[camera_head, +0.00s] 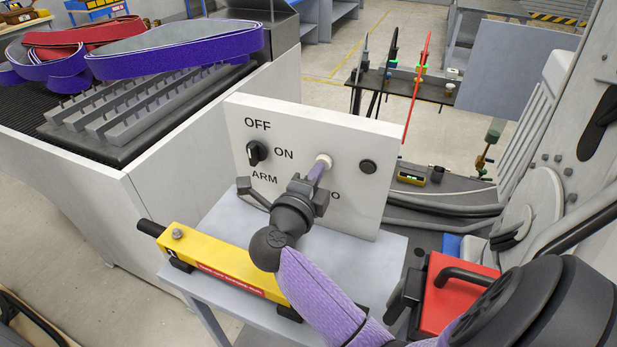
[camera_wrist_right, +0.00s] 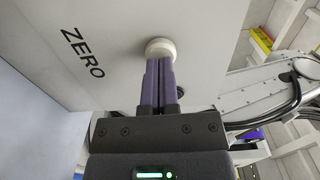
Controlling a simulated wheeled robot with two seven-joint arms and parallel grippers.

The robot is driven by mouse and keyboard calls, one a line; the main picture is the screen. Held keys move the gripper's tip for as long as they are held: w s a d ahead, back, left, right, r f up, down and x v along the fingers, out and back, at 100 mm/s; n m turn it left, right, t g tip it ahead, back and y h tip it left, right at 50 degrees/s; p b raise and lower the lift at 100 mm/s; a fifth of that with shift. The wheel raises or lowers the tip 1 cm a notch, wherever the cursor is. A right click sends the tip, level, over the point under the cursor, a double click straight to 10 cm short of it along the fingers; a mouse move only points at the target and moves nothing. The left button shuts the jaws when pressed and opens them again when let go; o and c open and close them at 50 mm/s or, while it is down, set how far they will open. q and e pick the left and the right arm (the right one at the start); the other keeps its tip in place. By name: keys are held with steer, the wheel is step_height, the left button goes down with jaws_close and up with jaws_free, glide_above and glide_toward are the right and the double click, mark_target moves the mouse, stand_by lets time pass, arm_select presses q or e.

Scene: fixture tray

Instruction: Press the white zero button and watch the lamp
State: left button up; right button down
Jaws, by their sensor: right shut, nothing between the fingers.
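The white zero button (camera_head: 324,160) sticks out of an upright pale panel (camera_head: 350,135); it also shows in the right wrist view (camera_wrist_right: 160,46) beside the word ZERO. My right gripper (camera_head: 319,170) is shut and empty, its purple fingertips (camera_wrist_right: 159,62) at the button's face. They look to be touching it; how far the button is pressed in I cannot tell. A round dark lamp (camera_head: 367,166) sits right of the button and looks unlit. My gripper covers part of the panel's lettering in the head view. My left gripper is not in view.
A black knob (camera_head: 256,152) by OFF, ON and ARM sits on the panel's left. A yellow bar (camera_head: 215,262) lies on the grey stand before the panel. A red box (camera_head: 447,290) is at right.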

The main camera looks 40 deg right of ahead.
steer(key=shift+w+d, duration=0.1)
steer(key=shift+d, duration=0.15)
